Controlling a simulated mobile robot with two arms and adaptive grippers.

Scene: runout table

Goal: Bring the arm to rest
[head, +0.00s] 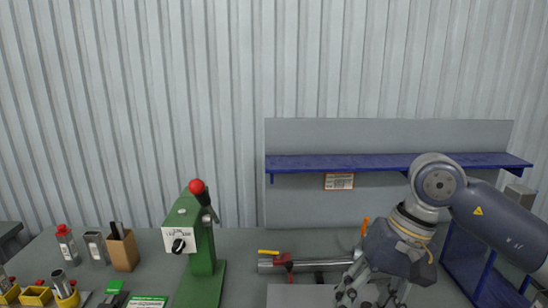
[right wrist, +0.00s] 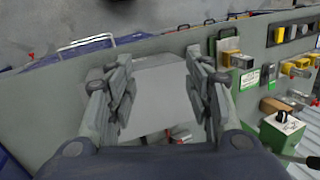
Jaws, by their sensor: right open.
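My right arm comes in from the right in the head view, and its gripper (head: 366,296) hangs low over the table's front right part, partly cut off by the lower edge. In the right wrist view my right gripper (right wrist: 160,95) has its two fingers wide apart. Nothing is between the fingertips; a pale grey plate (right wrist: 160,95) shows beyond them on the green-grey table (right wrist: 60,115). My left gripper does not show in either view.
A green machine (head: 203,250) with a red-knobbed lever stands left of centre. A metal bar device (head: 310,265) lies beside my right gripper. A blue shelf (head: 340,161) is behind.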

